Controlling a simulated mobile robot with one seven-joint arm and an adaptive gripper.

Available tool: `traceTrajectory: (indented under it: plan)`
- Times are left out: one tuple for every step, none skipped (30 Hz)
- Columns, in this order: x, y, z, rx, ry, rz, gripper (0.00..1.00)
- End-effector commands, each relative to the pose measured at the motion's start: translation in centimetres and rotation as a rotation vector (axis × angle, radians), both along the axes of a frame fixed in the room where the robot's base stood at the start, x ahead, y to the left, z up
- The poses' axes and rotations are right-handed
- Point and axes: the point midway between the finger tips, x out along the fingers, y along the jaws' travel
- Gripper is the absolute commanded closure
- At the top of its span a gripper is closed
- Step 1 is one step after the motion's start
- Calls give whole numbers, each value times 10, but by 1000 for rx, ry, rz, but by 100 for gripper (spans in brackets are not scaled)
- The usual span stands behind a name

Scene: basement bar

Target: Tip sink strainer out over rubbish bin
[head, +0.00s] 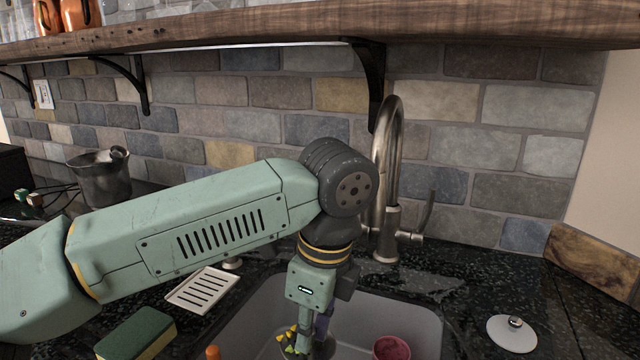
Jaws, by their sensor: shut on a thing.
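My gripper (314,338) points down into the grey sink (426,322) at the bottom of the head view. It is shut on the sink strainer (286,350), which shows just left of the fingers with yellow and green scraps in it. The fingers and the picture's lower edge hide part of the strainer. I cannot tell whether it is lifted off the sink floor. The rubbish bin is not in view.
A red-pink cup (391,349) stands in the sink, right of my gripper. The tall tap (388,215) rises close behind my wrist. A sponge (137,335) and a slotted soap dish (203,290) lie left; a round lid-like disc (512,334) lies right. A wooden shelf (300,25) runs above.

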Motion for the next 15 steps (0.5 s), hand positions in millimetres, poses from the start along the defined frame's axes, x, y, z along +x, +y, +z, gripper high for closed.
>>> traceTrajectory:
  plan:
    - [0,0,-13,-2,0,-2,100]
    - [0,-1,-18,-2,1,-3,100]
    - [0,-1,-23,-2,0,-3,100]
    - [0,-1,-28,-2,0,-3,100]
    - [0,-1,-31,-2,-1,-3,100]
    - [-1,-1,-34,-2,-2,-3,100]
    - [-1,-1,-35,-2,-2,-3,100]
    - [-1,-1,-36,-2,-2,-2,100]
    - [-1,-1,-36,-1,-2,-2,100]
    - [-1,-1,-36,-1,-2,-2,100]
    - [-1,-1,-36,-1,-2,-2,100]
    - [-1,-1,-36,-1,-2,-2,100]
    - [0,-1,-35,-1,-2,-2,100]
    - [-1,-1,-35,-1,-2,-2,100]
    - [-1,-1,-35,-1,-2,-2,100]
